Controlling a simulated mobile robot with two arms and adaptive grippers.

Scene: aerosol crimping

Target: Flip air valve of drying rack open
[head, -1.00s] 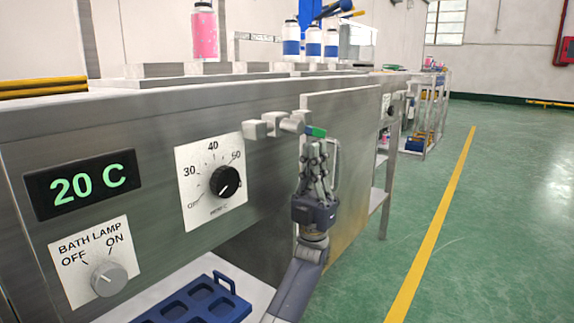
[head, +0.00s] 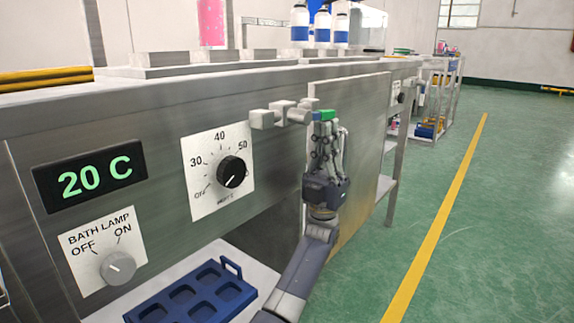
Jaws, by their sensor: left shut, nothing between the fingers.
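The air valve (head: 284,113) is a grey metal fitting on the upper front of the steel bench, with a green handle (head: 324,115) at its right end. My left gripper (head: 326,124) reaches up from below and its fingertips are at the green handle. They look to be touching it or just under it; I cannot tell which. The fingers are shut with nothing between them. My right gripper is not in view.
A temperature dial (head: 231,172), a 20 C display (head: 90,180) and a bath lamp knob (head: 118,267) are on the bench front. A blue tray (head: 190,296) lies on the lower shelf. Bottles (head: 300,24) stand on top. The green floor at right is clear.

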